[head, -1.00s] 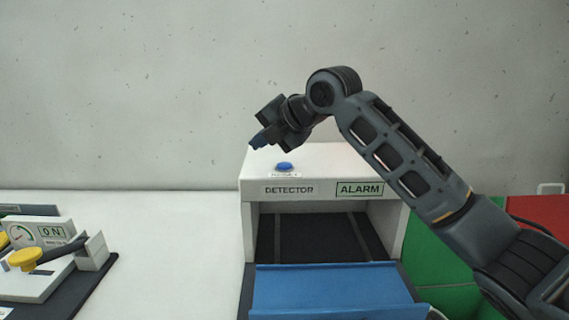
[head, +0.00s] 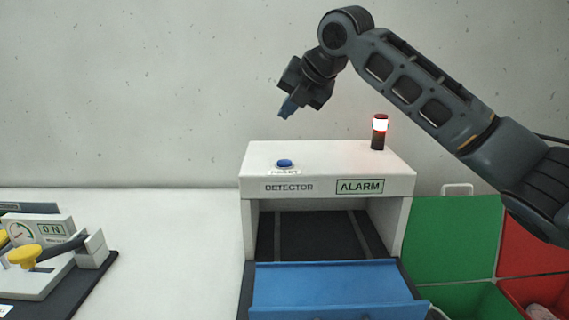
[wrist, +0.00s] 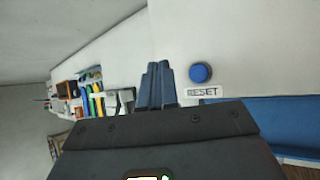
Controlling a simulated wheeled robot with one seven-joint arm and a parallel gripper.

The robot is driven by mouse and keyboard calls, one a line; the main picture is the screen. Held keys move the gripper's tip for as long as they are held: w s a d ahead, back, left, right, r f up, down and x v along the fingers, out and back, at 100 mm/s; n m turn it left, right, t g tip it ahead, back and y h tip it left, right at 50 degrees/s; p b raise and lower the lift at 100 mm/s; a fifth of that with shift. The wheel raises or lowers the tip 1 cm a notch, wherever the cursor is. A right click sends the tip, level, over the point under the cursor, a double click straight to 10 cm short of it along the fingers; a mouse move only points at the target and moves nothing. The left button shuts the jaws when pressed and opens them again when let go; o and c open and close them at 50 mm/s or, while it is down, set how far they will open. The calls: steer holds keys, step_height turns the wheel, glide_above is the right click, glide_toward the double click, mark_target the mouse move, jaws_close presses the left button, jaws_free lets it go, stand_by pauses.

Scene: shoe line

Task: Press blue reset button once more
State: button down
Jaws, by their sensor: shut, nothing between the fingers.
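The blue reset button (head: 285,163) sits on top of the white detector housing (head: 330,155), with a RESET label in front of it. It also shows in the wrist view (wrist: 200,73), to the right of the fingertips. My gripper (head: 286,108) is shut and empty, pointing down. It is above the button and apart from it. The fingers show side by side in the wrist view (wrist: 157,82).
A blue tray (head: 335,290) lies before the detector opening. Green (head: 455,235) and red (head: 535,240) bins are at right.

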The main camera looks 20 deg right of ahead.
steer(key=b, duration=0.5)
glide_above(287, 163)
step_height(287, 163, down, 7)
steer(key=shift+d+f, duration=0.1)
steer(key=shift+f, duration=0.5)
steer(key=shift+f, duration=0.1)
stand_by(1.2)
steer(key=shift+f, duration=0.3)
steer(key=shift+f+b, duration=0.3)
steer(key=shift+f, duration=0.2)
stand_by(1.0)
steer(key=shift+r, duration=0.1)
steer(key=shift+r+p, duration=0.75)
steer(key=shift+r, duration=0.05)
steer(key=shift+r, duration=0.1)
